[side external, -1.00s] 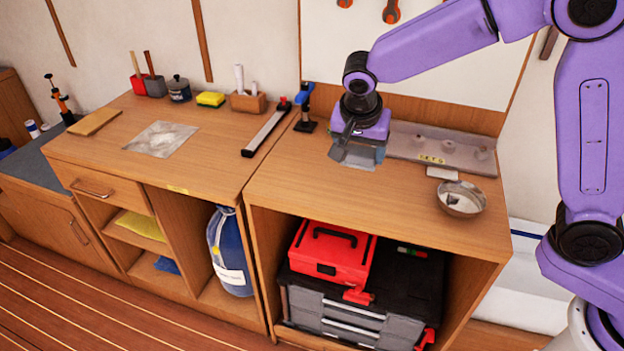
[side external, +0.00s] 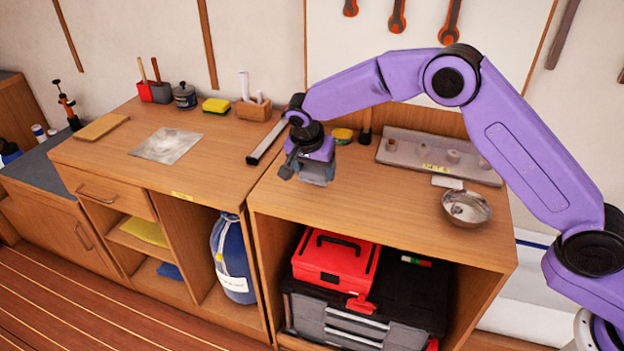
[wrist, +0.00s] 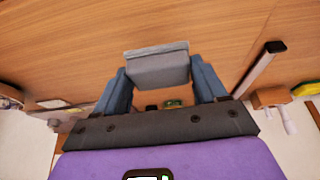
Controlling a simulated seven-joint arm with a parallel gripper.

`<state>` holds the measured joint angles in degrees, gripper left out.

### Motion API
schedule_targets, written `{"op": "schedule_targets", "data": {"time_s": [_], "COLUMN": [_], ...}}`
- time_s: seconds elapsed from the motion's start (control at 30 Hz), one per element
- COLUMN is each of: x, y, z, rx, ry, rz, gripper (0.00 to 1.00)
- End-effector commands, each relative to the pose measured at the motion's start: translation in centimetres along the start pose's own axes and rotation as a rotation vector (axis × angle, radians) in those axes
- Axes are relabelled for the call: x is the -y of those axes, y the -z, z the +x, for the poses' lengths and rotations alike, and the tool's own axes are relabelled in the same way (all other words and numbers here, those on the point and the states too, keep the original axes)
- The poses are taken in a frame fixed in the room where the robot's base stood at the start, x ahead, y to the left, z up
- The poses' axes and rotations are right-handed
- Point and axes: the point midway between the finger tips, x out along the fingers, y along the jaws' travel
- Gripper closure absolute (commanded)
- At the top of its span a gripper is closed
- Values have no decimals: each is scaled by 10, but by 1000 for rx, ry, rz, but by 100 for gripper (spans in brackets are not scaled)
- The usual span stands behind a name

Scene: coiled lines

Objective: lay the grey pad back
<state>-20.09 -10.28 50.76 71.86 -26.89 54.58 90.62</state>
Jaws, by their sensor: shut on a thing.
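The grey pad (wrist: 158,66) is a small block with a paler top edge, seen between the two blue-grey fingers of my gripper (wrist: 160,80) in the wrist view. My gripper (side external: 306,170) is shut on it and hangs over the left part of the right-hand bench (side external: 400,205) in the side view. There the pad (side external: 318,176) shows as a grey patch below the purple wrist, partly hidden by the gripper. It looks held above the wood; the exact gap is hard to tell.
A yellow-topped item (side external: 342,135) is behind my gripper. A long bar (side external: 267,143) lies left. The bench front is clear.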

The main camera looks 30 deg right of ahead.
Motion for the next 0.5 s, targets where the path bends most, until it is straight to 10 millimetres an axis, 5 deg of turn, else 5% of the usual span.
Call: {"op": "schedule_targets", "data": {"time_s": [0.5], "x": [7], "y": [-12], "z": [38], "rx": [1], "ry": [0], "rz": [0], "gripper": [53]}}
